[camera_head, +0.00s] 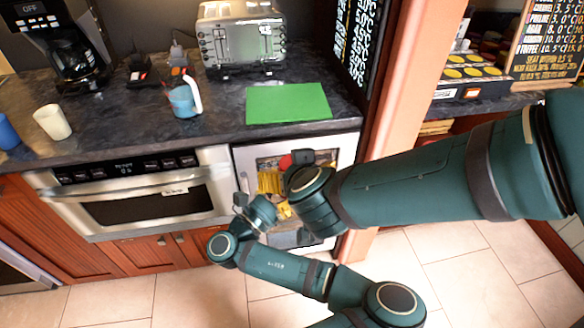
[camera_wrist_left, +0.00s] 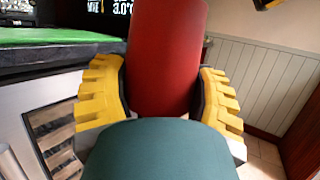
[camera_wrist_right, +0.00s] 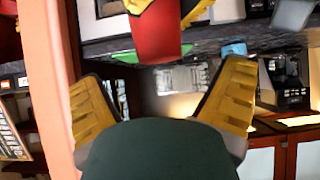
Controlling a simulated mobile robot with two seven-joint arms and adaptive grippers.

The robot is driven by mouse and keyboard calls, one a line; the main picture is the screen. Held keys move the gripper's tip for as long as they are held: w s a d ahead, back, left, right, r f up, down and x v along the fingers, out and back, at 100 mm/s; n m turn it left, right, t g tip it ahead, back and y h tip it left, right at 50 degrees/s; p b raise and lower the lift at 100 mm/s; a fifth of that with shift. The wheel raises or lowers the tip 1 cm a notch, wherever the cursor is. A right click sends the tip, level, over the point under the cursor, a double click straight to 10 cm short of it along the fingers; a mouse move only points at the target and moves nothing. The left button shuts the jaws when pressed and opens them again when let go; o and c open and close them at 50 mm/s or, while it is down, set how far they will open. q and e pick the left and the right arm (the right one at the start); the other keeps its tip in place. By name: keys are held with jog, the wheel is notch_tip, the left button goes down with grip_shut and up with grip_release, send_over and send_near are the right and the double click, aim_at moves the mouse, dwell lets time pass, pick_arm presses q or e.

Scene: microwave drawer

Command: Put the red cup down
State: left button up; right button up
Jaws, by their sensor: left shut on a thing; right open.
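The red cup (camera_wrist_left: 165,50) stands between the yellow fingers of my left gripper (camera_wrist_left: 164,88), which is shut on it. In the right wrist view the red cup (camera_wrist_right: 155,35) shows at the top edge with a yellow finger beside it. In the head view only a small red patch of it (camera_head: 285,162) shows; my arms hide the rest. The cup is in front of the counter's edge, near the green mat (camera_head: 288,103). My right gripper (camera_wrist_right: 160,98) is open and empty, its fingers apart, close to the cup.
The dark counter (camera_head: 225,125) carries a toaster oven (camera_head: 242,38), a blue-and-white jug (camera_head: 184,100), a cream cup (camera_head: 52,122), a blue cup (camera_head: 7,132) and a coffee maker (camera_head: 58,45). The green mat is bare. A pillar (camera_head: 395,100) stands right of the counter.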

jog(key=x, duration=0.9)
jog(key=shift+f, duration=0.15)
jog(key=shift+w, duration=0.15)
jog(key=c, duration=1.3)
pick_arm(q)
jog(key=o, duration=1.3)
jog(key=shift+o, duration=0.2)
